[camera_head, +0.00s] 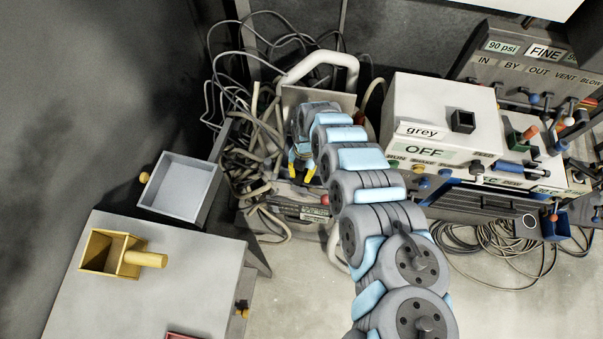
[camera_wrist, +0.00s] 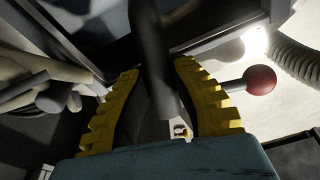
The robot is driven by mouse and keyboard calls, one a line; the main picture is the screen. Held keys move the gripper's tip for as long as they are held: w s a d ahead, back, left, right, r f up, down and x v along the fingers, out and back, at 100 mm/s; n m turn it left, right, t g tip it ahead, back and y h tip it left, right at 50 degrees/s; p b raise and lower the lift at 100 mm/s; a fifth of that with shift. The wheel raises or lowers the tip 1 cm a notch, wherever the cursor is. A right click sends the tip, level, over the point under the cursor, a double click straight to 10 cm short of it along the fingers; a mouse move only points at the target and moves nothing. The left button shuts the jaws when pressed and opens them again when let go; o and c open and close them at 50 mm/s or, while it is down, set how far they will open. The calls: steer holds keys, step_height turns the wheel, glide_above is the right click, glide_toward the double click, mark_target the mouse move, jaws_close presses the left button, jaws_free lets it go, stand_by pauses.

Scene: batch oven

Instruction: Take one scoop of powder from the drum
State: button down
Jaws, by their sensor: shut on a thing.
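A yellow box-shaped scoop (camera_head: 105,252) with a round handle lies on the light grey bench top (camera_head: 190,290) at the lower left of the head view. My gripper (camera_head: 302,172) is far from it, up at the machine with the cables, its yellow fingers pointing down. In the wrist view the yellow fingers (camera_wrist: 158,95) stand on either side of a dark round bar (camera_wrist: 153,55) and are shut on it. What the bar belongs to is not clear. No drum can be made out for certain, and no powder shows.
An open grey tray (camera_head: 182,188) with a yellow knob sits behind the bench. Tangled cables surround the machine. A white cabinet marked OFF (camera_head: 440,115) and levers stand at the right. A red ball knob (camera_wrist: 260,79) is close beside my right finger.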

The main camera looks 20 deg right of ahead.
steer(key=s+a+p+v, duration=0.2)
steer(key=p+v, duration=1.1)
steer(key=v, duration=0.2)
steer(key=shift+r, duration=0.55)
stand_by(0.5)
steer(key=shift+f, duration=0.1)
